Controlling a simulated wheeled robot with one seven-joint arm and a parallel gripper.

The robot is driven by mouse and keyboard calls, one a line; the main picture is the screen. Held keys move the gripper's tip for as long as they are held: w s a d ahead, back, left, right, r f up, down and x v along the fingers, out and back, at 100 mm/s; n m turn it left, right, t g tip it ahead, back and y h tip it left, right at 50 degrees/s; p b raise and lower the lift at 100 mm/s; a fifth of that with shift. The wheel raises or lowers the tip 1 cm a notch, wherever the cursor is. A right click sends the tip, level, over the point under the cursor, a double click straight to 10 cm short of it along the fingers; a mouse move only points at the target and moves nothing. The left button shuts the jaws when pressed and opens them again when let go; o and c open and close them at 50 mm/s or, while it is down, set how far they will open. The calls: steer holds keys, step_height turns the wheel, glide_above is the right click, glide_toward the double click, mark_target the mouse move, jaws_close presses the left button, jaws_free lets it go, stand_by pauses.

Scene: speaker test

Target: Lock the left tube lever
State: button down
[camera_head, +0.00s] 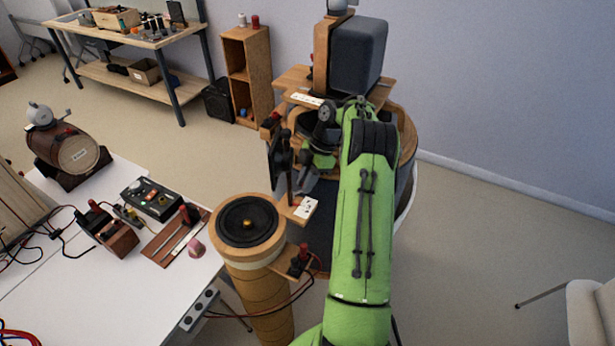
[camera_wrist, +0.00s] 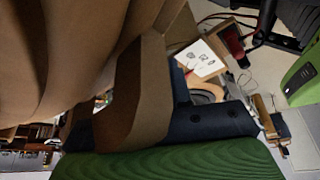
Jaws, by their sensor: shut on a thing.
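My gripper (camera_head: 290,165) is at the end of my green arm, at the near left side of the wooden speaker stand (camera_head: 407,140). It is shut on a wooden piece, which looks like the left tube lever; the grip itself is mostly hidden. In the wrist view a brown wooden piece (camera_wrist: 135,100) stands close to the camera, in front of a dark bar with two screws (camera_wrist: 215,120). A large brown curved surface fills the upper left. I cannot tell whether the lever is locked. A wooden tube with a black speaker cone (camera_head: 247,222) stands nearer, left of my arm.
A white table (camera_head: 60,290) at the left holds a small barrel (camera_head: 66,142), a black control box (camera_head: 151,199) and cables. A white card with markings (camera_head: 306,207) is beside the tube. A workbench (camera_head: 135,42) and wooden shelf (camera_head: 247,75) stand behind.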

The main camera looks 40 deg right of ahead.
steer(key=shift+w+n+p, duration=0.2)
steer(key=shift+n+p, duration=0.1)
steer(key=shift+n, duration=0.1)
steer(key=c, duration=1)
jaws_free()
steer(key=shift+c, duration=0.2)
steer(key=p+v, duration=0.6)
steer(key=v, duration=1)
steer(key=shift+w, duration=0.2)
